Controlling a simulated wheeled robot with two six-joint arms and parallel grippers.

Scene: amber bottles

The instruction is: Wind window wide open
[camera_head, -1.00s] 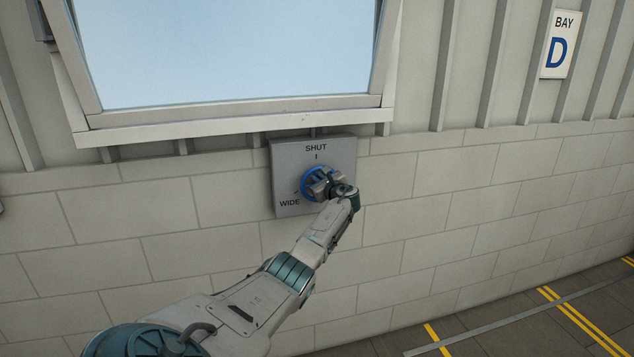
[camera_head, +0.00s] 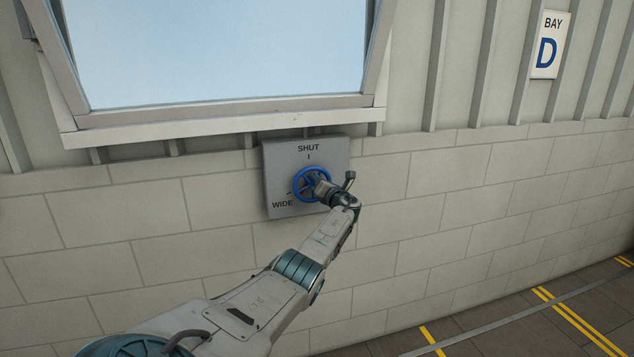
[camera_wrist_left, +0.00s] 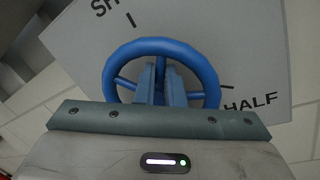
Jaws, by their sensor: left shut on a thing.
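The window (camera_head: 215,50) fills the upper left of the head view, its pale pane in a light frame that stands out from the wall at the bottom. Below it a grey box (camera_head: 277,160) on the wall carries a blue handwheel (camera_head: 296,178). SHUT is marked at its top and WIDE at its lower left; the wrist view shows HALF too. My left gripper (camera_head: 318,185) is at the wheel's middle, shut on it. In the left wrist view its fingers lie close together inside the wheel's rim (camera_wrist_left: 112,75), hiding part of the hub and spokes.
The box is mounted on a pale block wall (camera_head: 430,215), with ribbed panels above. A BAY D sign (camera_head: 547,45) hangs at the upper right. Yellow lines (camera_head: 570,318) mark the dark floor at the lower right. The wall right of the box is clear.

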